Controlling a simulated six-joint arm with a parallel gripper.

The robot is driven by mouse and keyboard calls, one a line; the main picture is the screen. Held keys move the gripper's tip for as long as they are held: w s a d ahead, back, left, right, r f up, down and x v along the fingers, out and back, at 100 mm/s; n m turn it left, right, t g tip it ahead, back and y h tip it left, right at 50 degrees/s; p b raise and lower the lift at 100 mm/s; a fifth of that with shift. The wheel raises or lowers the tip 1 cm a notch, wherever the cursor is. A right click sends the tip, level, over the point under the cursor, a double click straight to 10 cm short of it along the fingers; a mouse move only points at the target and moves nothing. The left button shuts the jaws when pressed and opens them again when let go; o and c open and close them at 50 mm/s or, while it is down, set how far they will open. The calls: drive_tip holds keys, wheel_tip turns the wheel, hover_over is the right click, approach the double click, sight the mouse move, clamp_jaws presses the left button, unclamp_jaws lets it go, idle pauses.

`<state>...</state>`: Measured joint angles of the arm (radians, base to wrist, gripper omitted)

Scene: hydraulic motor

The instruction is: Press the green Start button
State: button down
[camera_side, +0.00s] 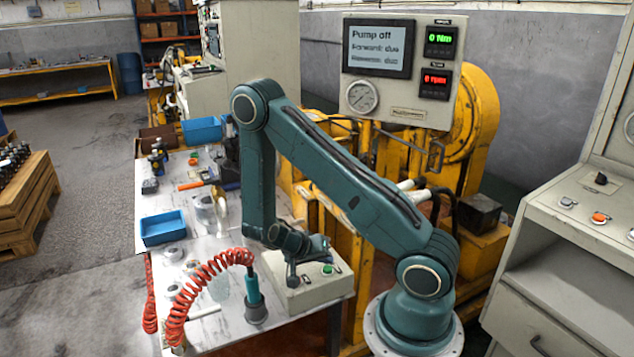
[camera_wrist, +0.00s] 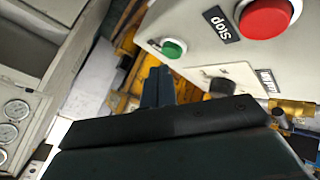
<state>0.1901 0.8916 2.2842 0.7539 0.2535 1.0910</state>
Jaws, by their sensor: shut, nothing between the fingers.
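The green Start button (camera_side: 327,269) is on top of a pale control box (camera_side: 307,293) at the table's front right corner. In the wrist view the green button (camera_wrist: 174,48) is plainly seen on the box's face, near its edge, just beyond my fingertips. A large red button (camera_wrist: 267,15) labelled Stop and a black knob (camera_wrist: 222,87) are on the same face. My gripper (camera_side: 292,279) is over the left part of the box, left of the green button. In the wrist view my gripper's fingers (camera_wrist: 158,87) are together and empty, apart from the button in the picture.
A red coiled hose (camera_side: 205,275) with a teal nozzle (camera_side: 252,288) stands left of the box. Blue trays (camera_side: 163,228) and loose parts lie farther back on the table. A display panel (camera_side: 398,70) reads "Pump off". A grey console (camera_side: 570,220) stands at right.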

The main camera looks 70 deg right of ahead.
sight(324, 270)
drive_tip(key=shift+f, duration=0.8)
idle(1.0)
drive_tip(key=shift+r, duration=0.15)
idle(0.3)
drive_tip(key=shift+r, duration=0.65)
drive_tip(key=shift+r, duration=0.1)
drive_tip(key=shift+r, duration=2.4)
